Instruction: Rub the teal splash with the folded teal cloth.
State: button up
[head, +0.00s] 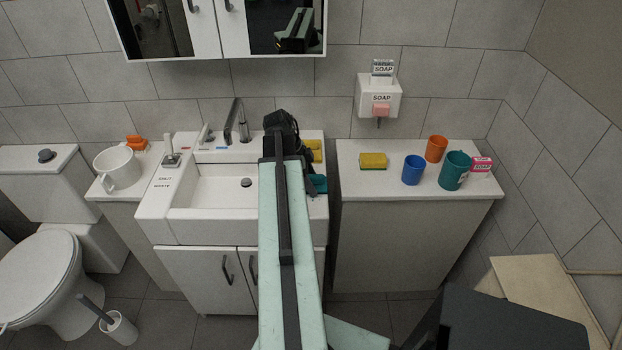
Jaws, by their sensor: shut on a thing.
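The folded teal cloth (318,184) shows at the right rim of the sink, just right of my arm and partly hidden by it. My gripper (310,187) is at the cloth and shut on it; its fingers are mostly hidden behind my arm. I cannot tell whether the cloth touches the rim. I cannot see the teal splash; my arm covers part of the sink's right side.
The white sink (212,224) has a tap (238,122) behind it. A yellow item (314,151) lies on its back right rim. The right counter (370,188) holds a yellow sponge (373,161), blue cup (413,170), orange cup (436,149), teal mug (454,171) and soap box (481,164).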

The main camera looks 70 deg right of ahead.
aim_at(316, 203)
jog(key=shift+s+a, duration=0.4)
jog(key=shift+a, duration=0.6)
jog(key=shift+s+a, duration=0.45)
jog(key=shift+a, duration=0.6)
jog(key=shift+s+a, duration=0.4)
jog(key=shift+a, duration=0.6)
jog(key=shift+d+r, duration=0.1)
notch_tip(316, 203, up, 6)
jog(key=p, duration=0.6)
notch_tip(316, 203, up, 3)
jog(key=p, duration=0.3)
